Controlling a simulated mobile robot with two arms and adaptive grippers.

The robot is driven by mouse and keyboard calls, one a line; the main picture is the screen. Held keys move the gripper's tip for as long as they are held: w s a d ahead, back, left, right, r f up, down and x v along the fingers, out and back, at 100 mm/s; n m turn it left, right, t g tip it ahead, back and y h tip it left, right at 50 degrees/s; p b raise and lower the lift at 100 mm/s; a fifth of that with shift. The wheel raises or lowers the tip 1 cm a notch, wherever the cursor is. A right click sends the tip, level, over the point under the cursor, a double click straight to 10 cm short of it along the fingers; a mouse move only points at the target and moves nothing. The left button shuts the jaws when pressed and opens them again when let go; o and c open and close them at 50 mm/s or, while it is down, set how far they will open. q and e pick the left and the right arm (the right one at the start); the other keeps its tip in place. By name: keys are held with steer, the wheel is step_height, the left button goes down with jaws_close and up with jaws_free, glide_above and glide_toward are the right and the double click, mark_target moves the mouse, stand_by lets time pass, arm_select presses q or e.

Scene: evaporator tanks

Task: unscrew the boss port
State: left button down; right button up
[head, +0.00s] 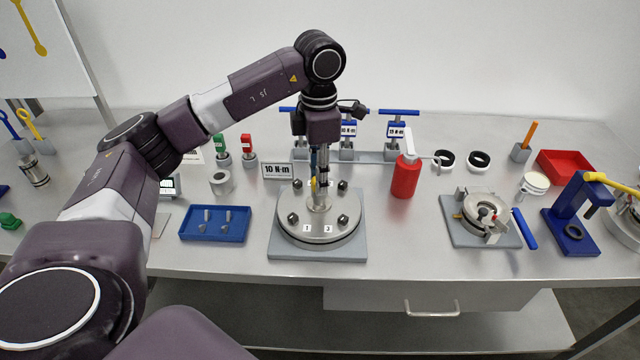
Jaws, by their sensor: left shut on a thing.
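A round grey metal flange (344,226) with several dark bolts and small number tags lies on a square grey base plate on the bench. The boss port (320,205) is the pale metal piece standing at the flange's centre. My left gripper (319,190) points straight down over the flange's centre, shut on the top of the boss port. The fingers are small here and partly hide the port, so its thread is not visible. The port looks upright and still at the flange. My right gripper is not in view.
Behind stands a rack of blue T-handled tools (399,130) and a "10 N·m" sign (278,170). A blue tray (214,237) with small parts lies left. A red bottle (405,178) and a clamped ring fixture (481,235) stand right. The bench front between them is clear.

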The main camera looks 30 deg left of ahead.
arm_select(q)
steer(key=shift+n, duration=0.8)
steer(key=n+p, duration=0.1)
steer(key=n, duration=0.4)
steer(key=c, duration=1.9)
jaws_free()
steer(key=m, duration=0.2)
steer(key=shift+m+b, duration=0.3)
steer(key=m, duration=0.4)
steer(key=shift+b, duration=0.3)
steer(key=m, duration=0.4)
